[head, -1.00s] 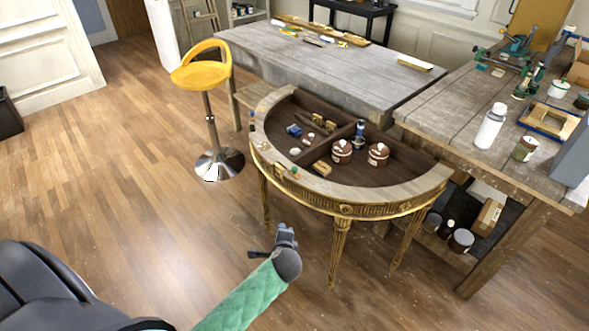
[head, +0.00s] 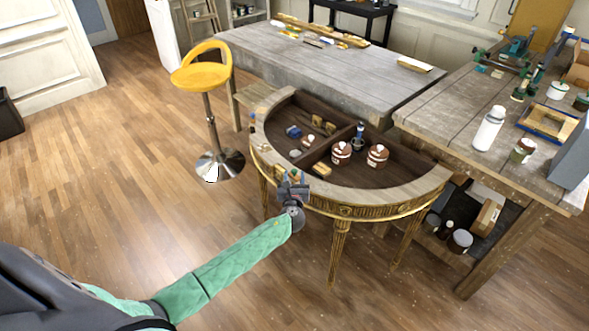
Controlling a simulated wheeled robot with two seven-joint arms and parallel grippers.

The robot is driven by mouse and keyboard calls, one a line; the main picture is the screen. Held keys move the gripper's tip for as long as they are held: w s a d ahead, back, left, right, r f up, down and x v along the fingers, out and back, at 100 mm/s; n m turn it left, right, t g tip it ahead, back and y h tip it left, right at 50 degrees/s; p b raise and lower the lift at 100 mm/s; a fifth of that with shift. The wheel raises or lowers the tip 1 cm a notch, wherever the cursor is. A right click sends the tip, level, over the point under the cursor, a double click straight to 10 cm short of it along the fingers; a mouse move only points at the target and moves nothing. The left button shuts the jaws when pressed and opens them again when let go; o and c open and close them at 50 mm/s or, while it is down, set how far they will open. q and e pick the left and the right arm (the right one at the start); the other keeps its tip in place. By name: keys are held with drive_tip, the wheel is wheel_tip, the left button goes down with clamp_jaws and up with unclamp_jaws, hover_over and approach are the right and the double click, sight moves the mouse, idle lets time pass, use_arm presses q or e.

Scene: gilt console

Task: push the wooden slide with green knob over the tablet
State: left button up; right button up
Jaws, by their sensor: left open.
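The half-round gilt console (head: 410,198) stands in the middle, with an open, divided dark interior. On its pale front-left rim, a small wooden piece with a green and orange top (head: 293,174) shows just past my left gripper; it looks like the slide with the green knob. My left gripper (head: 293,184) is open and reaches the rim at this piece, covering part of it. I cannot tell whether they touch. I cannot make out the tablet for sure. My right gripper is out of view.
Inside the console are two brown jars (head: 341,153), a blue-topped bottle (head: 358,137), a yellow block (head: 321,169) and small items. A yellow stool (head: 203,75) stands left. A grey table (head: 320,62) and a cluttered workbench (head: 440,110) stand behind and right.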

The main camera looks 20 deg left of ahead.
sight(294, 173)
use_arm(q)
drive_tip(key=shift+p+x, duration=0.45)
drive_tip(key=shift+x, duration=1.35)
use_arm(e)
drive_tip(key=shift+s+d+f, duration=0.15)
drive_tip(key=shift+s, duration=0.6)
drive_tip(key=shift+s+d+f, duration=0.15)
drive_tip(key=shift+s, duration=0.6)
use_arm(q)
drive_tip(key=shift+c, duration=0.2)
